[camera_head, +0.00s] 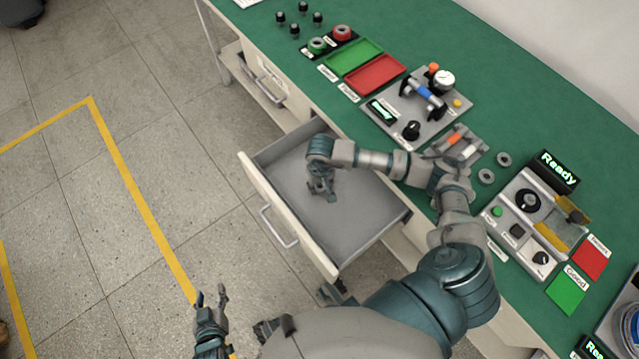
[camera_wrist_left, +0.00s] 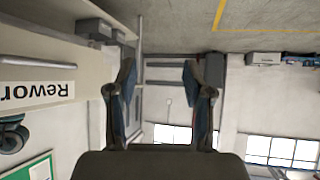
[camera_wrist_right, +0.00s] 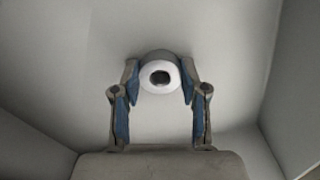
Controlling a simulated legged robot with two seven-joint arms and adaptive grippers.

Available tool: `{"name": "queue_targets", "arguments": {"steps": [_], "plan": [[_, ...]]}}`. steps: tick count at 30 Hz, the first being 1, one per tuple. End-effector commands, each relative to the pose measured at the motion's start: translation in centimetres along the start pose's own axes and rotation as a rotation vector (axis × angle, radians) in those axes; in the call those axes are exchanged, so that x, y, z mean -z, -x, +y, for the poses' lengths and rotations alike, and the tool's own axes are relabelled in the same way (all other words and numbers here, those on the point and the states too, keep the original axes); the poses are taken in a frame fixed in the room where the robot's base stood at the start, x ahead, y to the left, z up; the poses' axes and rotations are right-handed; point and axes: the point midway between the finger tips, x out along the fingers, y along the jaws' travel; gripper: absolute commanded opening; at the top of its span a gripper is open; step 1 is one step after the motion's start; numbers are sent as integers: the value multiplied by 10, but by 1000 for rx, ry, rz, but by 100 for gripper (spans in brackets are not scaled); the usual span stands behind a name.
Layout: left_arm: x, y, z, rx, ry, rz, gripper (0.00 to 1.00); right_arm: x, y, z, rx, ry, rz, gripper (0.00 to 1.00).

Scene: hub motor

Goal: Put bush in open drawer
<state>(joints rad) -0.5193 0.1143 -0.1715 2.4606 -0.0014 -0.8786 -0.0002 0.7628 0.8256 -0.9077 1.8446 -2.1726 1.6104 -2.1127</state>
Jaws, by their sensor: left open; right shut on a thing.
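The bush is a small grey-white ring (camera_wrist_right: 160,78), seen in the right wrist view between the two fingertips. My right gripper (camera_wrist_right: 160,82) is shut on it, with a blue-padded finger on each side. In the head view my right gripper (camera_head: 328,192) is inside the open drawer (camera_head: 268,187), over its grey floor, and the bush is too small to make out there. Whether the bush touches the drawer floor, I cannot tell. My left gripper (camera_head: 211,302) is open and empty, over the floor left of my body; it also shows in the left wrist view (camera_wrist_left: 162,75).
The green-topped table (camera_head: 480,60) stands behind the drawer. It bears a fixture with a gauge (camera_head: 443,79), green (camera_head: 354,57) and red (camera_head: 376,74) trays, loose rings (camera_head: 487,176) and a control box (camera_head: 520,222). Besides my gripper, the drawer looks empty.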

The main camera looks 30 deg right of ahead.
Motion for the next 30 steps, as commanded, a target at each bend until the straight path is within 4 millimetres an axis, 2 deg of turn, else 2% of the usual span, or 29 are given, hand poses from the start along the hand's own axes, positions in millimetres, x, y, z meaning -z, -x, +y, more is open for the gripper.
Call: {"name": "queue_targets", "arguments": {"steps": [8, 9, 11, 12, 22, 26, 30], "plan": [[2, 0, 0, -1, 0, 12, 51, 0, 0, 0, 1, -1, 2, 0], [3, -1, 0, -1, 1, 15, 51, 0, 0, 0, 0, -1, 2, 51], [3, -2, 0, -1, 0, 12, 51, 0, 0, 0, 0, -1, 2, 66], [3, -2, 0, -1, 0, 12, 51, 0, 1, -1, 0, -1, 2, 68], [3, -1, 0, -1, 0, 6, 51, 0, 2, 0, 1, -1, 2, 68], [-8, 5, -3, 6, 0, -59, 51, 2, 21, 0, 2, -1, 6, 68], [-25, 15, -6, 14, 0, -164, 51, 2, 54, 0, 2, 0, 10, 68]]}}
